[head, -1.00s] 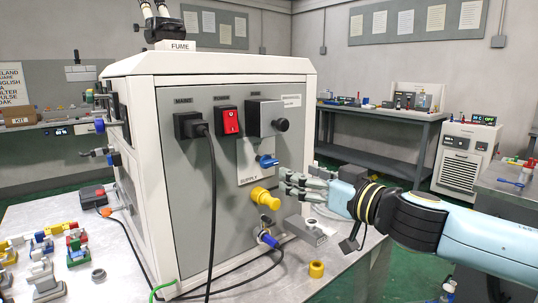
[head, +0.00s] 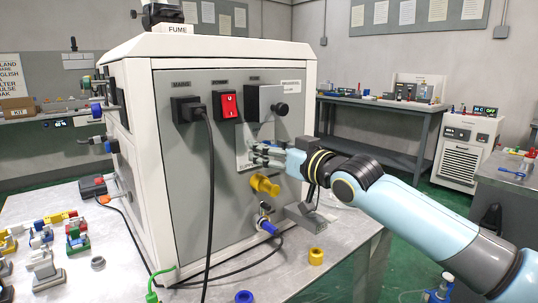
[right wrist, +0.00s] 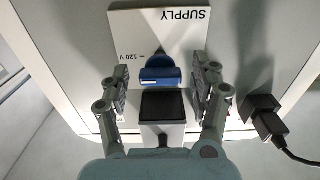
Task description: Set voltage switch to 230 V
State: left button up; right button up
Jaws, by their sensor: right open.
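The voltage switch is a blue knob (right wrist: 160,78) on a white SUPPLY plate (right wrist: 185,35), shown upside down in the right wrist view. A "120 V" mark is readable on the plate; no 230 V mark can be made out. In the head view the plate (head: 242,158) is on the machine's grey front panel (head: 180,160), and my gripper hides the knob. My right gripper (head: 258,153) is at the plate. In the wrist view its open fingers (right wrist: 160,82) stand on either side of the knob, apparently without gripping it. My left gripper is not in view.
Just below the gripper a yellow knob (head: 265,184) and a blue connector (head: 267,226) stick out. Above are a boxed black knob (head: 281,109), a red power switch (head: 226,105) and the mains plug (head: 187,109) with its hanging cable. A yellow ring (head: 316,256) lies on the table.

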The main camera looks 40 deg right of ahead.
jog(key=shift+w, duration=0.4)
jog(key=shift+c, duration=0.4)
jog(key=c, duration=1.1)
